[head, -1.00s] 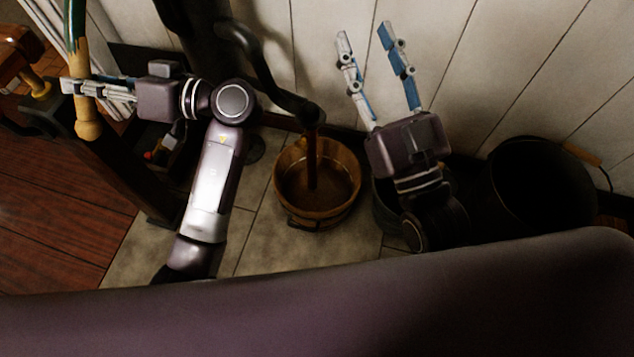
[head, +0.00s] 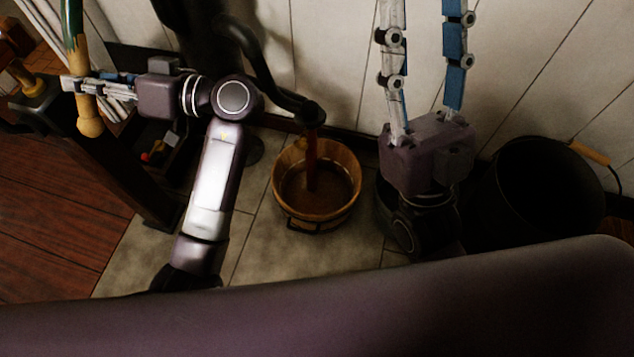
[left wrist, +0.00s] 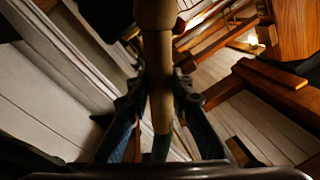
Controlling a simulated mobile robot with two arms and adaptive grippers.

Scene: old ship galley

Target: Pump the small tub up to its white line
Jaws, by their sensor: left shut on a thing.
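The small wooden tub (head: 336,212) stands on the floor tiles under the pump spout (head: 311,113). A brown-red stream (head: 311,160) falls from the spout into the dark liquid in the tub. I cannot make out a white line inside it. My left gripper (head: 82,86) is shut around the pale wooden pump handle (head: 89,127) at the far left. The handle also shows upright between the fingers in the left wrist view (left wrist: 158,60). My right gripper (head: 424,12) is raised, empty and open right of the tub, its fingers pointing up to the picture's top edge.
A large black bucket (head: 545,190) with a wooden grip stands at the right. A dark vessel is partly hidden behind my right gripper. The pale plank wall (head: 325,50) closes off the back. Bare tiles (head: 262,250) lie in front of the tub.

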